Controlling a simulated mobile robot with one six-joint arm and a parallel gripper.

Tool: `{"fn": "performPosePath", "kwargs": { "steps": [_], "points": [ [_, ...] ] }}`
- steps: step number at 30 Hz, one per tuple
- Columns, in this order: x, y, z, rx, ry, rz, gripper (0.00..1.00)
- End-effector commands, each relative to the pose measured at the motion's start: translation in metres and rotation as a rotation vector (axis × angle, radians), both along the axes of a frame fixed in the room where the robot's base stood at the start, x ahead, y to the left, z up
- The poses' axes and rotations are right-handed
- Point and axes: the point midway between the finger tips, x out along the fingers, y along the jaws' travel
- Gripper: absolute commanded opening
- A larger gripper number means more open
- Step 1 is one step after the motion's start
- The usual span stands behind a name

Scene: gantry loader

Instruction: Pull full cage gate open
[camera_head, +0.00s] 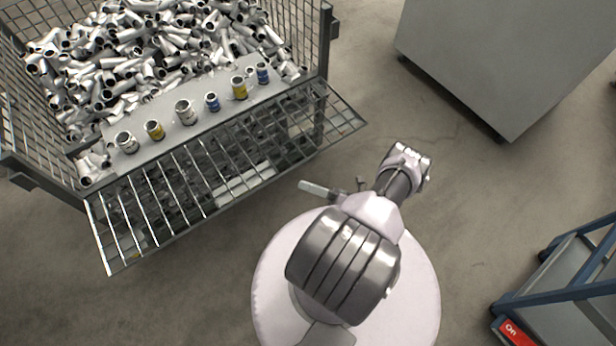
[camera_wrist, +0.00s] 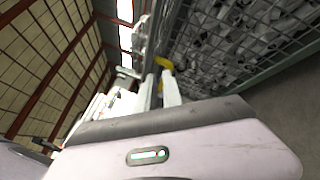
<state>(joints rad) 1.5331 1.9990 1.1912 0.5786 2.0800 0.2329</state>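The full cage (camera_head: 325,45) stands at the upper left in the head view, heaped with metal tubes. Its wire gate (camera_head: 345,118) slopes outward and down from the cage front. My gripper (camera_head: 318,189) is to the right of and in front of the gate, apart from it in the picture; my arm hides part of it. In the wrist view my gripper (camera_wrist: 158,92) shows two pale fingers with a gap between them and nothing visibly held. A yellow piece (camera_wrist: 163,63) shows beyond the fingertips; I cannot tell what it belongs to. Cage mesh (camera_wrist: 285,58) fills the upper right there.
A pale board (camera_head: 165,115) with several small cans lies along the cage front. A grey cabinet (camera_head: 500,60) stands at the upper right. A blue-framed cart (camera_head: 560,285) with a red label is at the lower right. Bare floor lies between them.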

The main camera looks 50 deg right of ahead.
Motion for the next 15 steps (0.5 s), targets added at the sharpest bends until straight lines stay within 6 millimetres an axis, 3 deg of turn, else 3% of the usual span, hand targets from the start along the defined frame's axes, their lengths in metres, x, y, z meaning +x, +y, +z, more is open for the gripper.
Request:
{"fn": "performPosePath", "kwargs": {
  "steps": [1, 3, 6, 8, 10, 15],
  "points": [
    [-0.013, -0.039, 0.028, -0.231, 0.032, -0.161, 0.00],
    [-0.040, -0.087, 0.034, -0.563, 0.145, -0.341, 0.00],
    [-0.082, -0.130, 0.031, -0.876, 0.334, -0.451, 0.00],
    [-0.097, -0.141, 0.026, -0.966, 0.406, -0.466, 0.00],
    [-0.099, -0.146, 0.018, -1.002, 0.434, -0.465, 0.00],
    [-0.070, -0.154, 0.003, -1.004, 0.431, -0.462, 0.00]
  ]
}}
